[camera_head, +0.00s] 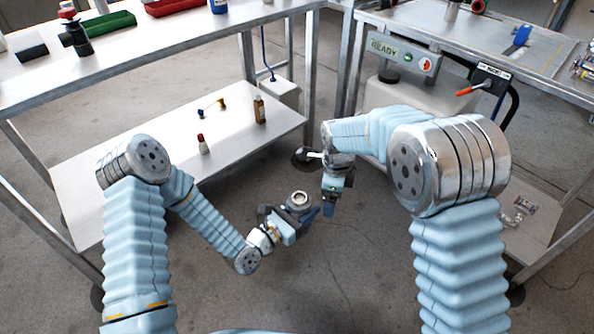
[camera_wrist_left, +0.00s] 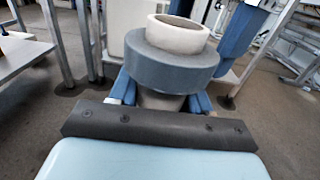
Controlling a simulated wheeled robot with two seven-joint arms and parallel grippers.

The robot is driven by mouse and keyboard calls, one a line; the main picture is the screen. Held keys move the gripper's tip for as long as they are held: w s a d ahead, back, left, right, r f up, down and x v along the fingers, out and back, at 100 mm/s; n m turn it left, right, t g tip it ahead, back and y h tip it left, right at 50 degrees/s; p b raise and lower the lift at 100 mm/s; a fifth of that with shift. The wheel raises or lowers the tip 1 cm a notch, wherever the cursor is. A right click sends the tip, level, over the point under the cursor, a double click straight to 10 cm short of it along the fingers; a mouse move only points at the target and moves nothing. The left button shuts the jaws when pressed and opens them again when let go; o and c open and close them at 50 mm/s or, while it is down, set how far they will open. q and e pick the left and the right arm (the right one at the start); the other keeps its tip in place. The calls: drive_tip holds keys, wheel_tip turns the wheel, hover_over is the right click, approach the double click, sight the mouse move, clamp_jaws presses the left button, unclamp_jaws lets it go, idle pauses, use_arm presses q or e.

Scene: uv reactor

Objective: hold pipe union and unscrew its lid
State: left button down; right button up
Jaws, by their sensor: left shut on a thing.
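The pipe union (camera_head: 299,199) is held upright in the air in front of me. In the left wrist view it shows a thick blue-grey ring (camera_wrist_left: 172,62) with a pale, open-topped collar (camera_wrist_left: 178,34) above it. My left gripper (camera_head: 296,214) is shut on the pipe union's lower body, with a blue finger on each side below the ring in the left wrist view (camera_wrist_left: 162,103). My right gripper (camera_head: 329,208) points down just right of the union. Its fingers are too small to tell whether they are open. Part of it shows at the upper right of the left wrist view.
A white two-level bench stands at left; a brown bottle (camera_head: 259,109) and a red-capped bottle (camera_head: 203,144) stand on its lower shelf (camera_head: 165,190). A second bench with a READY panel (camera_head: 403,54) stands at right. Open floor lies beneath the grippers.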

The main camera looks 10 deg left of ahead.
sight(297, 196)
drive_tip(key=s+a+r+m, duration=0.1)
drive_tip(key=a+r+m, duration=0.1)
drive_tip(key=r, duration=0.1)
drive_tip(key=s+a+r+m, duration=0.1)
drive_tip(key=a+r+m, duration=0.1)
drive_tip(key=a+r, duration=0.1)
drive_tip(key=a+r+m, duration=0.2)
drive_tip(key=a+r, duration=0.1)
drive_tip(key=r, duration=0.1)
drive_tip(key=shift+s+a+r, duration=0.25)
drive_tip(key=shift+s+r, duration=0.1)
drive_tip(key=shift+s, duration=0.05)
drive_tip(key=shift+s+a+f, duration=0.1)
drive_tip(key=shift+s+a, duration=0.05)
drive_tip(key=shift+a, duration=0.05)
wheel_tip(297, 196, down, 8)
drive_tip(key=shift+r, duration=0.2)
